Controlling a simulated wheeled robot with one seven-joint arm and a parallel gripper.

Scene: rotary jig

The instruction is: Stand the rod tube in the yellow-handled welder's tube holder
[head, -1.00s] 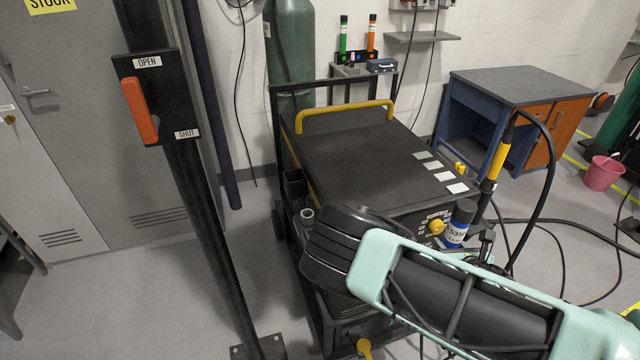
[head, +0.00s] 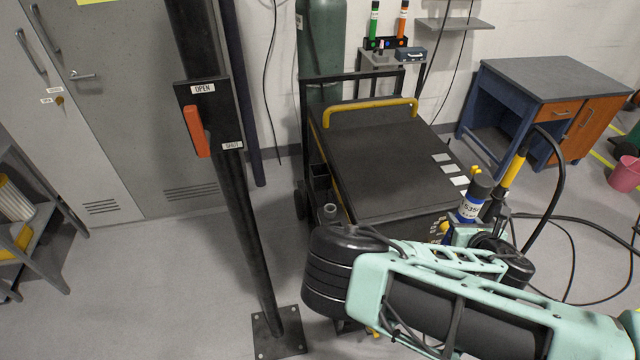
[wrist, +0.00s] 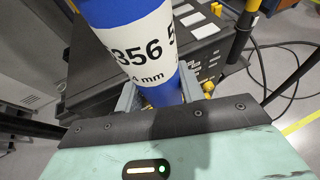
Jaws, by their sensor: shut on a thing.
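The rod tube (head: 470,206) is blue with a white label and a dark cap. It stands nearly upright in my gripper, in front of the welder's right front corner. In the wrist view the tube (wrist: 135,45) is between the two fingers of my gripper (wrist: 160,97), which is shut on it. The tube's lower end is hidden. The black welder (head: 385,165) has a yellow handle (head: 372,107) across its rear top. A round grey open-topped socket (head: 329,211), seemingly the tube holder, is at its left side, well left of the tube.
A black post (head: 235,215) with an orange lever (head: 196,131) stands left of the welder. A torch with a yellow grip (head: 514,168) and looping cable are close right of the tube. A blue bench (head: 545,90) stands behind right. Floor between post and cabinets is clear.

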